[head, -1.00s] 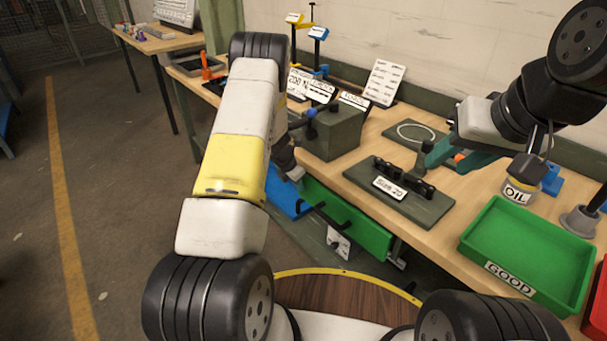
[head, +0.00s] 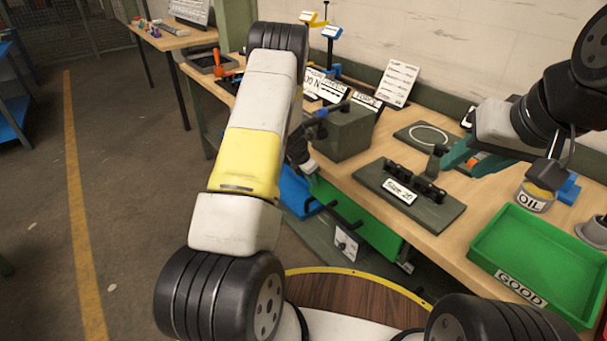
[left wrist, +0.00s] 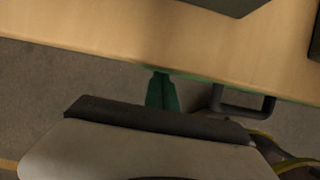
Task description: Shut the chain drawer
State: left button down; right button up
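Under the bench's front edge is a green drawer front (head: 372,232) with a black bar handle (head: 347,212); a blue drawer front (head: 295,190) is left of it. I cannot read which is the chain drawer. In the left wrist view only a thin green strip and the handle (left wrist: 243,102) show below the bench edge. My left gripper (left wrist: 162,88) has its green fingers close together at that edge, left of the handle; contact is unclear. In the head view my left arm largely hides it. My right gripper (head: 462,158) is above the bench near a black fixture; its finger gap is unclear.
On the bench are a dark plate labelled Size 20 (head: 395,203), a grey box (head: 345,135), an oil can (head: 535,197) and a green GOOD tray (head: 485,258). A second table (head: 178,38) stands behind left.

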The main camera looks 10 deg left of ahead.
pick_arm(q)
jog(key=s+a, duration=0.8)
jog(key=s, duration=0.2)
jog(key=s+d+r+m+t, duration=0.15)
jog(key=d+r+m, duration=0.3)
jog(key=r, duration=0.45)
jog(key=s+d+r+m+h, duration=0.1)
jog(key=s+d+r+m, duration=0.3)
jog(key=r, duration=0.6)
jog(key=s+d+r+m, duration=0.1)
jog(key=d+r+m, duration=0.1)
jog(key=r+m, duration=0.55)
jog(key=s+d+r+m, duration=0.1)
jog(key=s+r+m, duration=0.5)
jog(key=s, duration=0.4)
jog(key=s+r+m+t+y, duration=0.1)
jog(key=s+r+m, duration=0.6)
jog(key=s, duration=0.3)
jog(key=shift+s+d+y, duration=0.3)
jog(key=shift+d, duration=0.05)
jog(key=shift+w+d, duration=0.1)
